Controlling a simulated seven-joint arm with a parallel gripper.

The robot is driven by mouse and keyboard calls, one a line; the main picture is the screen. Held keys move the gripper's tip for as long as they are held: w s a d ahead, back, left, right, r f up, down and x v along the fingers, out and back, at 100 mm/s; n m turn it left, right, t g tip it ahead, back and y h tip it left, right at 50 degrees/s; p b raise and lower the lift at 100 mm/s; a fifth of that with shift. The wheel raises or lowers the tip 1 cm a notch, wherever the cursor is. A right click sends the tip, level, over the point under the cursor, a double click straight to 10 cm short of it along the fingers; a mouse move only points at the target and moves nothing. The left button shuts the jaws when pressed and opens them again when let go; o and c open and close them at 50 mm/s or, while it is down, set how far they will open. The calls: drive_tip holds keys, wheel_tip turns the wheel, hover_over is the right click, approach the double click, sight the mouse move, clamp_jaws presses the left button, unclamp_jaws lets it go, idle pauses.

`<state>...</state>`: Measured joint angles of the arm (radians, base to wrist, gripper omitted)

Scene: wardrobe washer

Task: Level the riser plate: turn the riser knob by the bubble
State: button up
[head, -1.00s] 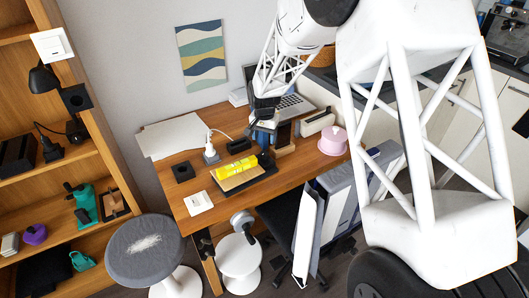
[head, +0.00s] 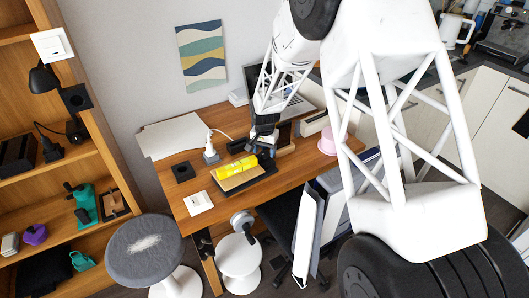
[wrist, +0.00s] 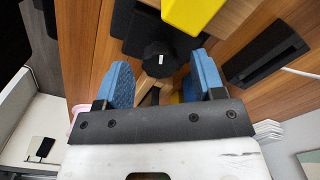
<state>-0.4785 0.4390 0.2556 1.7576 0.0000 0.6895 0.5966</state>
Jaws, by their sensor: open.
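The riser plate (head: 252,180) is a dark plate with a wooden edge on the desk. A yellow block with dark print (head: 236,167), apparently the level, lies on it; its bubble cannot be made out. In the wrist view the yellow block (wrist: 190,14) shows at the top edge. The black riser knob (wrist: 160,60), with a white mark on its face, sits just beyond and between my blue fingertips. My gripper (wrist: 164,74) is open, with a gap on both sides of the knob. In the head view my gripper (head: 265,140) is at the plate's right end, and the knob cannot be told apart there.
A black box (wrist: 265,55) lies right of the fingers in the wrist view. On the desk stand a white charger (head: 211,155), a laptop (head: 295,105) and a pink round box (head: 327,145). Stools (head: 145,250) stand in front.

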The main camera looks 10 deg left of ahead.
drive_tip(key=shift+f, duration=0.5)
drive_tip(key=shift+c, duration=0.4)
drive_tip(key=c, duration=0.9)
drive_tip(key=shift+o, duration=0.2)
drive_tip(key=shift+n, duration=0.4)
drive_tip(key=n, duration=1.2)
drive_tip(key=shift+n, duration=0.3)
